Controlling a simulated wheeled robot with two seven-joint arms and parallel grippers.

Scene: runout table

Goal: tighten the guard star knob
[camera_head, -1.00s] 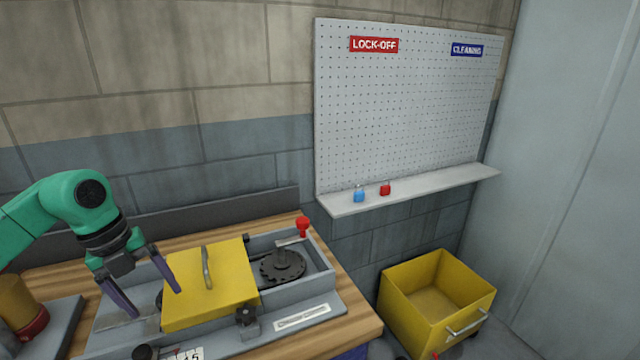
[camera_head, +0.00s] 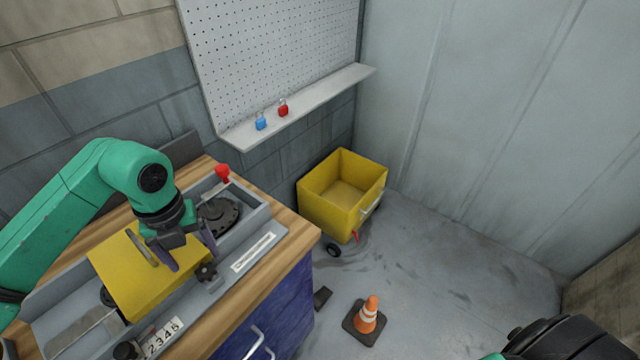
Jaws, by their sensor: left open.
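The black star knob (camera_head: 206,272) sits on the front side of the grey machine bed (camera_head: 60,296), beside the yellow guard (camera_head: 133,276). A second dark knob (camera_head: 127,350) is at the near left of the bed. The yellow guard has a grey handle and covers part of the bed. My left gripper (camera_head: 192,260) is open and empty, pointing down over the right edge of the guard, with one purple finger close to the star knob. I cannot tell whether it touches. My right gripper is out of view; a dark part of my right arm shows at the bottom right.
A red-knobbed lever (camera_head: 222,173) and a dark toothed wheel (camera_head: 217,214) are at the bed's far right end. A yellow bin (camera_head: 338,208) and an orange cone (camera_head: 367,315) stand on the floor. A shelf (camera_head: 300,106) holds blue and red padlocks.

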